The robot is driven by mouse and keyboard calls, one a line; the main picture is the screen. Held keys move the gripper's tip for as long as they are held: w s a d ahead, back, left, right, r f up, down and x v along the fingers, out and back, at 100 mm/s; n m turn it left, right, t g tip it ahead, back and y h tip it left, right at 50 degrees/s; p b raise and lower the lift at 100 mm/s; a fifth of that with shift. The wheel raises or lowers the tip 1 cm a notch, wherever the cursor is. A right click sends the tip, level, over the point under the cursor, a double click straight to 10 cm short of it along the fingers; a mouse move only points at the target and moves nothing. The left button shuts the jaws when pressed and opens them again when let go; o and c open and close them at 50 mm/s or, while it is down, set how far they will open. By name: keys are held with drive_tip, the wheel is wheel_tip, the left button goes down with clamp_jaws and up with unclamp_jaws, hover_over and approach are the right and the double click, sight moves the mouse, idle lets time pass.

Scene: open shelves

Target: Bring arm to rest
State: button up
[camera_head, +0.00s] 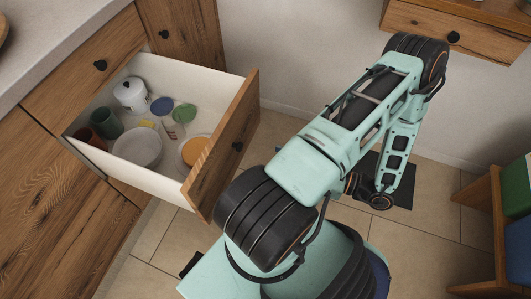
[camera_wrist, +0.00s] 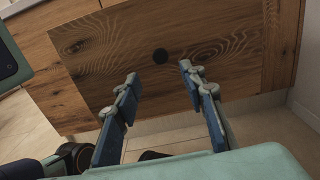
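My arm (camera_head: 330,145) is folded in the head view, over the floor to the right of an open drawer. My gripper (camera_wrist: 158,78) shows in the wrist view with its two blue-padded fingers spread apart and nothing between them. Beyond the fingers is a wooden front with a round black knob (camera_wrist: 160,56). The fingers look apart from it. In the head view the fingertips are hidden behind my arm.
The open drawer (camera_head: 222,148) holds a white canister (camera_head: 131,94), a pale bowl (camera_head: 138,147), an orange-topped dish (camera_head: 195,150), cups and small lids. A wooden wall drawer (camera_head: 455,25) is at upper right. A shelf with green items (camera_head: 517,188) stands at right. Tiled floor lies between.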

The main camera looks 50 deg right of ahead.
drive_tip(key=shift+s+d, duration=0.15)
drive_tip(key=shift+s, duration=0.4)
